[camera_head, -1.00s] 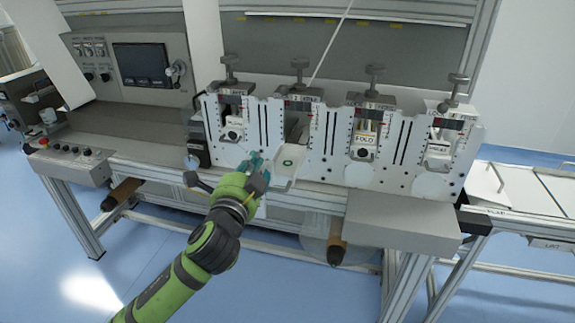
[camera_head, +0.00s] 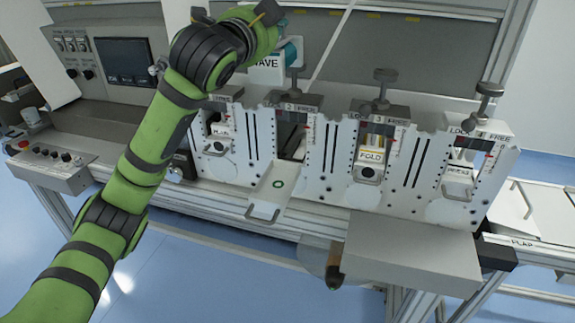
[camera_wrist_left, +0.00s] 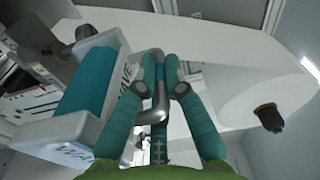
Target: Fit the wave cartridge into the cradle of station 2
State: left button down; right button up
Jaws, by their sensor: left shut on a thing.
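The wave cartridge (camera_head: 265,66) is white with a "WAVE" label and hangs above the station row, behind my left arm. In the left wrist view the cartridge (camera_wrist_left: 62,130) shows a teal roller in a white frame. My left gripper (camera_wrist_left: 163,62) is shut on its grey bent handle (camera_wrist_left: 160,108); in the head view the gripper (camera_head: 284,45) is partly hidden by my arm. Station 2 (camera_head: 296,108) stands below and right of the cartridge. Its cradle slot (camera_head: 291,142) looks empty, and a white tray (camera_head: 264,196) with a green ring sticks out in front. My right gripper is not in view.
Station 3 (camera_head: 370,160) holds a "FOLD" unit; the outer stations (camera_head: 462,165) also hold units. Clamp knobs (camera_head: 385,75) rise above the stations. A control panel (camera_head: 122,62) stands at left. A large white roll (camera_wrist_left: 262,92) is at right in the wrist view.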

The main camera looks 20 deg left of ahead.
aim_at(273, 64)
pick_arm(q)
jog(key=f, duration=0.2)
jog(key=s+f+p, duration=0.1)
jog(key=f, duration=0.4)
jog(key=shift+s+f, duration=0.15)
jog(key=f+p, duration=0.2)
jog(key=f, duration=1.8)
jog(key=shift+s, duration=0.2)
jog(key=c, duration=1.3)
grip_release()
jog(key=shift+w+f, duration=0.1)
jog(key=shift+f, duration=0.2)
jog(key=shift+w, duration=0.2)
jog(key=shift+s+a+r+b, duration=0.15)
jog(key=shift+s+b, duration=0.35)
jog(key=shift+s, duration=1.5)
jog(key=shift+s+a+f+b, duration=0.1)
jog(key=shift+s+a+b, duration=0.25)
jog(key=shift+s, duration=1.6)
jog(key=shift+s+a+r+b, duration=0.1)
jog(key=shift+s+b, duration=0.5)
jog(key=shift+s, duration=1.4)
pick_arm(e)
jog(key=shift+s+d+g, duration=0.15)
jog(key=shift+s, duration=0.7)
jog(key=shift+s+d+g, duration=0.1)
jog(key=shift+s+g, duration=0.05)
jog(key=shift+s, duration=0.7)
